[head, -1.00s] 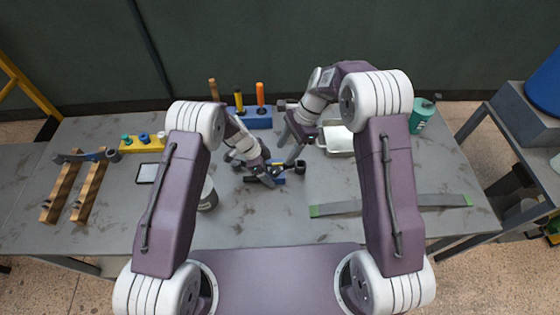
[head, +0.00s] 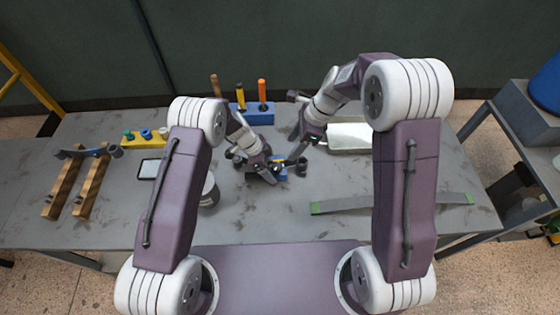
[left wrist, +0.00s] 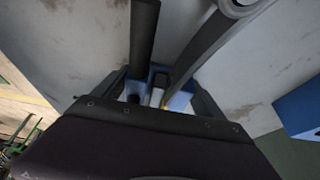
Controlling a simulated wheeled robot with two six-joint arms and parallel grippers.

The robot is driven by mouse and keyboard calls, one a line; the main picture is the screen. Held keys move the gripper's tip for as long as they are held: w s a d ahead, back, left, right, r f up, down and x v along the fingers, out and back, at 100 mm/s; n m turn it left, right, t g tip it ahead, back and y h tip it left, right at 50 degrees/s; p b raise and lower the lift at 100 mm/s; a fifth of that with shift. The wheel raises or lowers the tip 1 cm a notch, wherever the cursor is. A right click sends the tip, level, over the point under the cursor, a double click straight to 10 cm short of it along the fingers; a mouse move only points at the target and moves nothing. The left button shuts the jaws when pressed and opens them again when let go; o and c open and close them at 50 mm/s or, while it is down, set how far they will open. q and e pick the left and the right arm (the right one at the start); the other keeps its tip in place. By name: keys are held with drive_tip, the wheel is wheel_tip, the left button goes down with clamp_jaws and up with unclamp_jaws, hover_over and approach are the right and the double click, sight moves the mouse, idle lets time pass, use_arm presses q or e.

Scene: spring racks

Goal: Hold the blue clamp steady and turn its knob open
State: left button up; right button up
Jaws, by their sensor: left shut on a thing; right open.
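The blue clamp (head: 281,172) lies near the middle of the table, partly hidden by my left gripper. Its dark round knob (head: 301,164) shows at its right end. My left gripper (head: 265,174) is shut on the clamp, which stays at the table. In the left wrist view the clamp's blue body (left wrist: 179,101) shows low in the middle, and its lower part is hidden. My right gripper (head: 298,147) is open and empty, above and behind the knob and apart from it.
A blue block (head: 254,117) with upright handled tools stands behind the clamp. A pale tray (head: 349,136) is to the right. A grey strip (head: 395,203) lies front right. A grey can (head: 209,190) stands left. A yellow rack (head: 143,140) and wooden bars (head: 90,188) lie farther left.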

sight(277, 166)
drive_tip(key=x, duration=1.2)
drive_tip(key=shift+f, duration=0.1)
drive_tip(key=shift+c, duration=0.3)
clamp_jaws()
drive_tip(key=shift+w+n, duration=0.1)
drive_tip(key=shift+n, duration=0.2)
drive_tip(key=n+g, duration=0.1)
drive_tip(key=n, duration=0.3)
drive_tip(key=shift+w+g, duration=0.1)
drive_tip(key=shift+g, duration=0.3)
drive_tip(key=shift+o, duration=0.3)
unclamp_jaws()
